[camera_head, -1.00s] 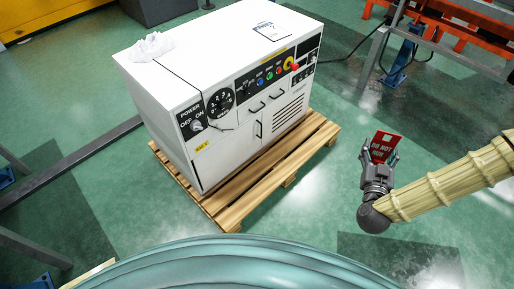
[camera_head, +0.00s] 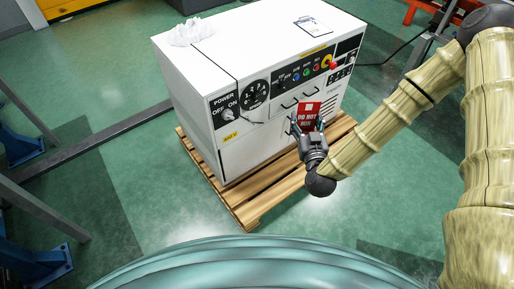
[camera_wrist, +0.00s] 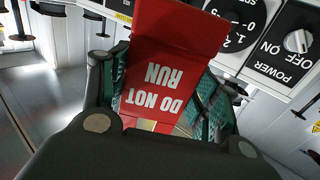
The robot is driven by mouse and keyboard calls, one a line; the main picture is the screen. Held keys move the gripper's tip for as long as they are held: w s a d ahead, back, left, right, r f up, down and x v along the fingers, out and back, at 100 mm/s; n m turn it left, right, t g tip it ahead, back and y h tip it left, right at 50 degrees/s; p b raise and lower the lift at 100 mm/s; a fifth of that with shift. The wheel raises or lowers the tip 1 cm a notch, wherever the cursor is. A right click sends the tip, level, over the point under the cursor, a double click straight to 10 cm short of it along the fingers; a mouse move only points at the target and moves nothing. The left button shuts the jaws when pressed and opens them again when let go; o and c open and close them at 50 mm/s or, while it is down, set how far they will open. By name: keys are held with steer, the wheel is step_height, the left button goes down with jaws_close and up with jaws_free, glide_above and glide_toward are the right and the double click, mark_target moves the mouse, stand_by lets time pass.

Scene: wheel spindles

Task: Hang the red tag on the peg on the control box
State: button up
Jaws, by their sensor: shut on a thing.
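The red tag (camera_head: 308,114) has white "DO NOT RUN" lettering and stands upright in my gripper (camera_head: 309,126). The wrist view shows the tag (camera_wrist: 165,60) between the two green-padded fingers (camera_wrist: 160,95), which are shut on it. The white control box (camera_head: 190,75) stands at the centre of the head view. My gripper is in front of its front panel, below the row of buttons. The control box panel (camera_wrist: 285,75) also fills the upper right of the wrist view, with the power switch on it. I cannot make out the peg clearly in either view.
The control box stands on a wooden pallet (camera_head: 247,211). A clipboard (camera_head: 313,25) and crumpled white plastic (camera_head: 191,32) lie on its top. Drawer handles, knobs and a red button (camera_head: 334,65) stick out of the panel. Green floor (camera_head: 150,190) lies open to the left.

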mark_target(247, 128)
steer(key=w+a+f+n+g+y+b, duration=0.1)
steer(key=w+a+f+n+y+b, duration=0.1)
steer(key=f+b, duration=0.6)
steer(key=w+a+f+n+g+y+b, duration=0.1)
steer(key=w+a+f+n+y+b, duration=0.1)
steer(key=w+a+f+y+b, duration=0.2)
steer(key=w+a+f+n+g+y+b, duration=0.1)
steer(key=a+f+b, duration=0.5)
steer(key=f+b, duration=0.6)
steer(key=w+n+y+b, duration=0.1)
steer(key=w+y, duration=0.1)
steer(key=shift+a+n+y, duration=0.15)
steer(key=shift+n+y, duration=0.15)
steer(key=shift+f, duration=0.1)
steer(key=shift+f+b+x, duration=0.2)
steer(key=shift+b+x, duration=0.35)
steer(key=shift+x, duration=0.8)
steer(key=shift+f+b+x, duration=0.15)
steer(key=shift+b+x, duration=0.4)
steer(key=shift+x, duration=0.85)
steer(key=shift+f+b+x, duration=0.2)
steer(key=shift+b+x, duration=0.35)
steer(key=shift+x, duration=0.8)
steer(key=shift+w+a+f, duration=0.4)
steer(key=shift+w+a, duration=0.1)
steer(key=shift+w, duration=0.05)
steer(key=o, duration=1.1)
